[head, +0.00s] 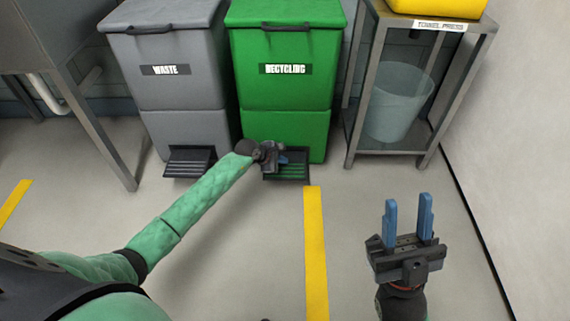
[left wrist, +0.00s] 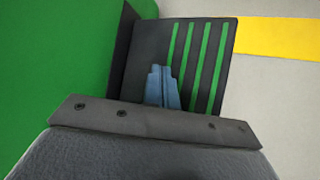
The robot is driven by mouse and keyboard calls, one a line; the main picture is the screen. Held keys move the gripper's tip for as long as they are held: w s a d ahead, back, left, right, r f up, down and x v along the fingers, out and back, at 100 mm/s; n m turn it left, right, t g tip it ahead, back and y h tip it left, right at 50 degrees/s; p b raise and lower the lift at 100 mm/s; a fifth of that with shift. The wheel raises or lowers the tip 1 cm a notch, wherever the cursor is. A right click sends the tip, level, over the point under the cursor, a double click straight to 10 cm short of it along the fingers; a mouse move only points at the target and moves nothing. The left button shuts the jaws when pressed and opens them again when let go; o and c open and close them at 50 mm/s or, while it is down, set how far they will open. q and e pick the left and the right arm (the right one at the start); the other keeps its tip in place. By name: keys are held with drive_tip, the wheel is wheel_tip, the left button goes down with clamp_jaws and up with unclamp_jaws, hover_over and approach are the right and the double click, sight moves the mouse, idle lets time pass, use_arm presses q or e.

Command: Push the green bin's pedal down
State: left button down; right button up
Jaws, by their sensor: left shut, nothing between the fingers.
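The green bin (head: 285,100) is labelled RECYCLING and stands against the back wall with its lid closed. Its pedal (head: 292,173) is a dark plate with green stripes at the bin's foot. In the left wrist view the pedal (left wrist: 212,65) fills the middle, beside the bin's green side (left wrist: 50,60). My left gripper (head: 283,159) is over the pedal, its blue fingers shut with nothing between them. In the left wrist view the fingertips (left wrist: 162,72) overlap the pedal; I cannot tell whether they touch it. My right gripper (head: 408,210) is open and empty, over the floor at the right.
A grey WASTE bin (head: 175,90) with its own dark pedal (head: 190,162) stands left of the green bin. A metal stand (head: 350,130) holding a pale bucket (head: 398,105) is on the right. A yellow floor stripe (head: 315,240) runs forward from the pedal. The front floor is mostly clear.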

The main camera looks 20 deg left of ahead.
sight(282, 165)
use_arm(q)
drive_tip(key=shift+f+b, duration=0.65)
drive_tip(key=shift+f, duration=0.75)
idle(0.5)
drive_tip(key=shift+r, duration=0.1)
drive_tip(key=shift+r+p, duration=1.8)
drive_tip(key=shift+r, duration=0.2)
drive_tip(key=shift+r+p, duration=2)
drive_tip(key=shift+r, duration=0.55)
